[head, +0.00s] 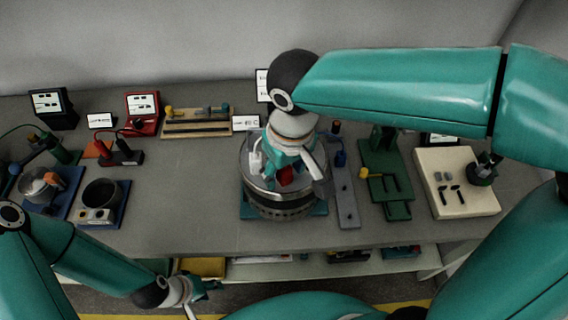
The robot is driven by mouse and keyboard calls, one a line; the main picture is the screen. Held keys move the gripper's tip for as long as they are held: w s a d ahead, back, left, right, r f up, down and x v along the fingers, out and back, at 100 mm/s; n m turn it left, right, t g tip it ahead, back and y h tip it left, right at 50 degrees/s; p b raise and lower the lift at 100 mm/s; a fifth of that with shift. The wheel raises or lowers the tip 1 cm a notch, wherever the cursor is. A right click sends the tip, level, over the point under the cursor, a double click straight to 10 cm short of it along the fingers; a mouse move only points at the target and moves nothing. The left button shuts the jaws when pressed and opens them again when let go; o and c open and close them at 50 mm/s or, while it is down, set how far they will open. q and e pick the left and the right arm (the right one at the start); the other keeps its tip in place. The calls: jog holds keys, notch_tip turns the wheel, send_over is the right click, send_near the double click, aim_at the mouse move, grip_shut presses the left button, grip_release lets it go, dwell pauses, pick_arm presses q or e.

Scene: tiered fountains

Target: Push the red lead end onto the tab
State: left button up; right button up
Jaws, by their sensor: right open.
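A small red piece (286,176), which I take to be the red lead end, shows inside a round metal basin (283,206) at the middle of the bench. My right gripper (288,172) is open and reaches down into this basin, with its fingers close around or beside the red piece. I cannot tell whether they touch it. The tab cannot be made out; my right gripper and wrist cover much of the basin's inside. My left gripper (203,297) is low in front of the bench, away from the basin, and its fingers are too small to read.
Left of the basin stand a dark pot (102,192) and a red-and-black device (121,153). Right of it are a grey strip (345,199), a green fixture (397,210) and a cream board (466,201). Bare bench lies left of the basin. A shelf (330,268) runs below.

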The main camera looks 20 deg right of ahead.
notch_tip(320, 180, up, 12)
jog(key=s, duration=0.1)
jog(key=shift+s+d, duration=0.15)
jog(key=shift+f, duration=0.1)
